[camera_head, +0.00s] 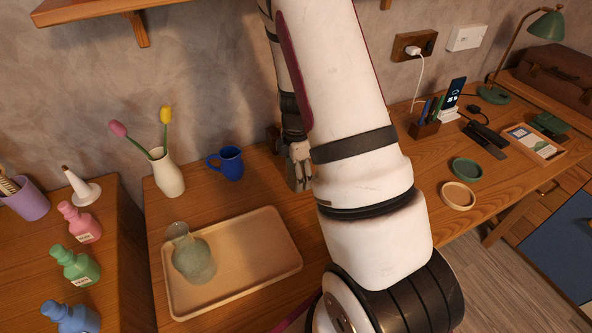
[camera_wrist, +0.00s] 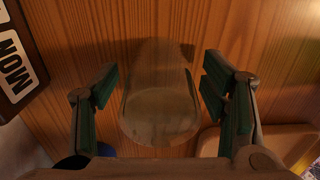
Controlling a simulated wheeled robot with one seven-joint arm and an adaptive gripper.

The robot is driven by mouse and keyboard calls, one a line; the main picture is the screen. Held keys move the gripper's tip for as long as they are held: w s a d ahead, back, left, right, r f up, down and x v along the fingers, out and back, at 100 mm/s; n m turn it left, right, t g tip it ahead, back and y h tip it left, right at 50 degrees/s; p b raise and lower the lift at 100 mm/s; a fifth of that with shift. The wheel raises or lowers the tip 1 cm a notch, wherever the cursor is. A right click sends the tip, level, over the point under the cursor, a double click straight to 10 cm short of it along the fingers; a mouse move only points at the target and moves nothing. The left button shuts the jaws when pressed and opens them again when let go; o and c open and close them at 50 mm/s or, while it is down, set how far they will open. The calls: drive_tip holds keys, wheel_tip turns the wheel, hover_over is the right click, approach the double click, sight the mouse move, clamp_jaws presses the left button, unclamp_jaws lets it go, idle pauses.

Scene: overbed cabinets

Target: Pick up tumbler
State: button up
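A clear glass tumbler (camera_wrist: 160,105) stands on the wooden desk in the wrist view. It lies between the two green-padded fingers of my gripper (camera_wrist: 163,90), which are spread apart with a visible gap on each side of the glass. In the head view my gripper (camera_head: 299,178) is low over the desk, right of the blue mug, pointing down. I cannot make out the tumbler there; my arm and gripper cover that spot.
The blue mug (camera_head: 229,163) and a vase with tulips (camera_head: 167,174) stand left of my gripper. A wooden tray (camera_head: 252,262) holding a clear greenish glass vessel (camera_head: 193,259) lies in front. A dark block lettered "MON" (camera_wrist: 14,62) is near the left finger.

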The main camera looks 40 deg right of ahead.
drive_tip(key=c, duration=1)
drive_tip(key=shift+r, duration=0.15)
